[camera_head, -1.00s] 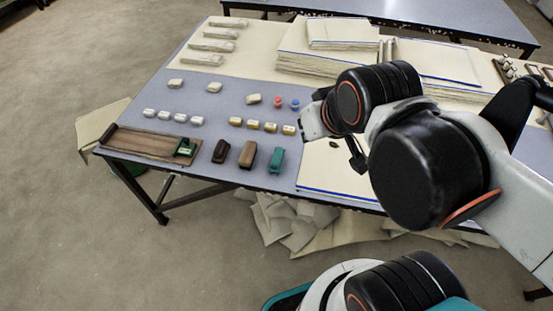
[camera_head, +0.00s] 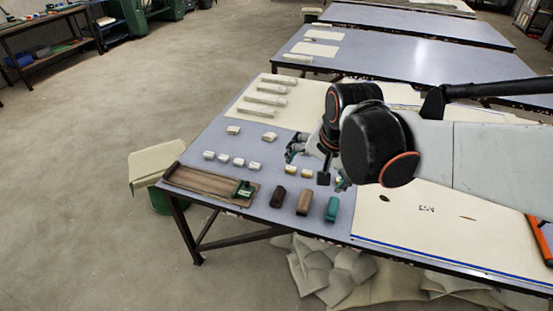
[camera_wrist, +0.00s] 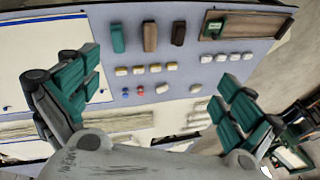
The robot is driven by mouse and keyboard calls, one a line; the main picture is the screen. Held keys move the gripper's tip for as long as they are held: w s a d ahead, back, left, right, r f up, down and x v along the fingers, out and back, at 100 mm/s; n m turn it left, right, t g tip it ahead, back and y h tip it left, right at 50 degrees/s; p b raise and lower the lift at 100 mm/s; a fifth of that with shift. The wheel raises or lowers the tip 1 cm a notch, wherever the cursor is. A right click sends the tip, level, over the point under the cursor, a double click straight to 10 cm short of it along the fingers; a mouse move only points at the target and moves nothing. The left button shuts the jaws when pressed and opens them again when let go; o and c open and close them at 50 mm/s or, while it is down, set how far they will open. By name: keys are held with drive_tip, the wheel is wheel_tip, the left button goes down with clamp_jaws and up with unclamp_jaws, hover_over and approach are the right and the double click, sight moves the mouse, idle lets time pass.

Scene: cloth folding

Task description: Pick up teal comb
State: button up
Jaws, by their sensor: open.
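The teal comb (camera_head: 331,209), a small upright-looking block shape, lies on the grey table near its front edge, at the right end of a row with a brown and a dark piece. It also shows in the wrist view (camera_wrist: 117,38) at the upper left. My gripper (camera_head: 318,165) is open and empty above the table, behind the comb and slightly left of it. In the wrist view its teal-padded fingers (camera_wrist: 165,92) are spread wide. The comb is apart from both fingers, beyond the left one.
The brown piece (camera_head: 304,201) and dark piece (camera_head: 279,196) stand close left of the comb. A wooden tray (camera_head: 200,184) with a green item (camera_head: 244,189) is further left. A cream sheet (camera_head: 450,232) lies to the right. Several small white and yellow blocks sit behind.

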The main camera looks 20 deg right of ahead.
drive_tip(key=w+d+f+m+g+p, duration=0.1)
drive_tip(key=w+d+f+m+g, duration=0.1)
drive_tip(key=w+d+f+m, duration=0.55)
drive_tip(key=m+g+y, duration=0.1)
drive_tip(key=m, duration=0.7)
approach(334, 204)
drive_tip(key=f, duration=0.2)
drive_tip(key=f+b, duration=0.1)
drive_tip(key=f, duration=0.1)
drive_tip(key=w+f, duration=0.1)
drive_tip(key=f, duration=0.1)
drive_tip(key=shift+a+b, duration=0.3)
drive_tip(key=shift+a, duration=0.05)
drive_tip(key=shift+a+f+b, duration=0.2)
drive_tip(key=shift+f+b, duration=0.95)
drive_tip(key=shift+f, duration=1.55)
drive_tip(key=shift+r, duration=0.1)
drive_tip(key=shift+c, duration=0.2)
drive_tip(key=c, duration=0.9)
